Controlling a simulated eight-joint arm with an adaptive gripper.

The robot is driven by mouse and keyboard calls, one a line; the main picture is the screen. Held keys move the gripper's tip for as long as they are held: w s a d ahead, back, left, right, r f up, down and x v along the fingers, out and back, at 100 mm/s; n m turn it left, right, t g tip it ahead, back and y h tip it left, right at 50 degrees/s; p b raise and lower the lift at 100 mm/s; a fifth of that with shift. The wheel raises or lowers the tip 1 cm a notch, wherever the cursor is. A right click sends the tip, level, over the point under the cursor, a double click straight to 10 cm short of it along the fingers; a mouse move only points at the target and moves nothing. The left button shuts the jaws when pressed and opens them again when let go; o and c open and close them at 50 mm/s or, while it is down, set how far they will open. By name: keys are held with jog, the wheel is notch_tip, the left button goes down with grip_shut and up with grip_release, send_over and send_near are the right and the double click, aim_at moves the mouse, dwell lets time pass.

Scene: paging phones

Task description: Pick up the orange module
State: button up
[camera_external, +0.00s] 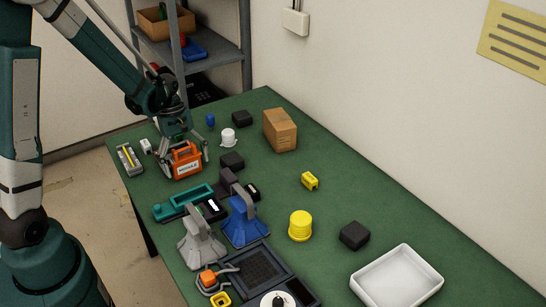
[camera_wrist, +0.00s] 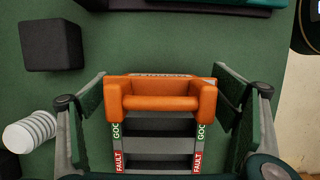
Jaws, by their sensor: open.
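The orange module (camera_external: 185,163) stands upright near the far left part of the green table, with a handle on top and a pale label on its front. In the wrist view its orange handle (camera_wrist: 160,98) lies in the middle, with green GOOD-like and red FAULT labels below it. My gripper (camera_external: 182,154) is right above and around the module, with a finger to either side. In the wrist view the fingers of my gripper (camera_wrist: 160,105) are spread wide, and gaps show between them and the handle. The module's lower part is partly hidden.
A black block (camera_external: 232,160) and a white ribbed cylinder (camera_external: 228,137) stand right of the module. A grey and yellow device (camera_external: 129,159) lies to its left. A teal handset (camera_external: 184,203) and a blue funnel-shaped item (camera_external: 245,222) are nearer. A cardboard box (camera_external: 280,130) stands at the back.

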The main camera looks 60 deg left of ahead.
dwell(0.3)
jog(key=c, duration=1)
jog(key=shift+r+p, duration=1)
jog(key=shift+r, duration=4)
